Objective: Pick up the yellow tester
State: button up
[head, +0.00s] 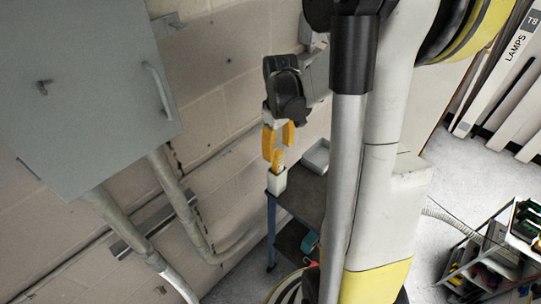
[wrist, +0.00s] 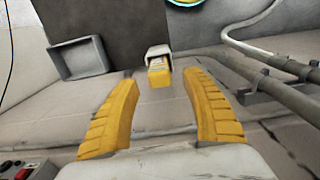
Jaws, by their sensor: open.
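The yellow tester (head: 278,181) is a small white and yellow block at the near left corner of a grey cart top in the head view. In the wrist view the tester (wrist: 159,74) shows its yellow end with a white part behind it. My gripper (head: 279,158) is open, its yellow fingers just above the tester in the head view. In the wrist view my gripper (wrist: 163,75) has a finger on either side of the tester's line, with gaps on both sides. It holds nothing. Whether a fingertip touches the tester cannot be told.
The cart top (head: 308,196) also bears a grey tray (wrist: 80,58), which lies left of the tester in the wrist view. A grey wall cabinet (head: 85,85) and conduits (head: 185,205) stand to the left. Another loaded cart (head: 497,250) is at right.

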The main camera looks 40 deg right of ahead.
aim_at(278, 164)
notch_tip(278, 164, down, 8)
jog(key=shift+w+r+b, duration=0.1)
jog(key=shift+r+b, duration=0.1)
jog(key=shift+b, duration=0.8)
grip_shut()
